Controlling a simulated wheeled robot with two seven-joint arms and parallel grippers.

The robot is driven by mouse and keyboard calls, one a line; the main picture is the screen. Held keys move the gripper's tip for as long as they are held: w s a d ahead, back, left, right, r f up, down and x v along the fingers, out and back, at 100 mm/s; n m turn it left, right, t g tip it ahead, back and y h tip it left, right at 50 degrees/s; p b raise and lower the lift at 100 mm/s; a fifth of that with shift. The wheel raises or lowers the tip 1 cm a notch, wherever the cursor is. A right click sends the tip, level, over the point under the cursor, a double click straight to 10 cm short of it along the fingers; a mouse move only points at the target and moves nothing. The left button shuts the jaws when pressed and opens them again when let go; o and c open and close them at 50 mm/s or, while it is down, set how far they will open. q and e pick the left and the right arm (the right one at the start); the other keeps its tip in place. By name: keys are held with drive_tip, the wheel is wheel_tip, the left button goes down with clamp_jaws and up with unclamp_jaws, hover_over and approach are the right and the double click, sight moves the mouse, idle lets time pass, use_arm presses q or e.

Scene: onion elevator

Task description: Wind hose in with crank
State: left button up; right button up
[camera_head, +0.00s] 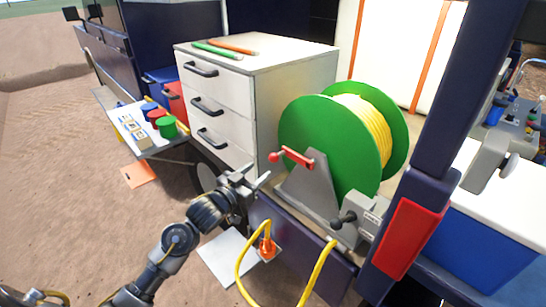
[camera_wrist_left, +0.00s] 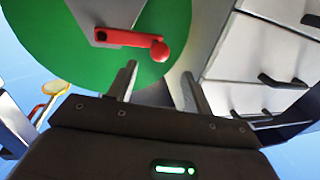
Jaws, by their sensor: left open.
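The hose reel has green discs (camera_head: 317,128) with yellow hose (camera_head: 367,122) wound between them, on a grey stand (camera_head: 309,190). The red crank (camera_head: 297,158) has a round red knob (camera_head: 273,157) at its left end. My left gripper (camera_head: 258,176) is open and empty, a little below and left of the knob. In the left wrist view the crank (camera_wrist_left: 127,38) and its knob (camera_wrist_left: 160,51) lie beyond the fingertips (camera_wrist_left: 157,79), apart from them. A yellow hose loop (camera_head: 241,262) hangs below with an orange end piece (camera_head: 267,247). My right gripper is not in view.
A white drawer cabinet (camera_head: 236,96) stands left of the reel. A grey box with a black knob (camera_head: 345,217) sits at the lower right of the stand. A dark post with a red panel (camera_head: 408,238) rises at the right. A side shelf (camera_head: 141,133) holds coloured cans.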

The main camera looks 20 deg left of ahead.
sight(270, 160)
use_arm(q)
drive_tip(key=p+x, duration=0.2)
drive_tip(key=x, duration=0.7)
drive_tip(key=shift+w, duration=0.15)
clamp_jaws()
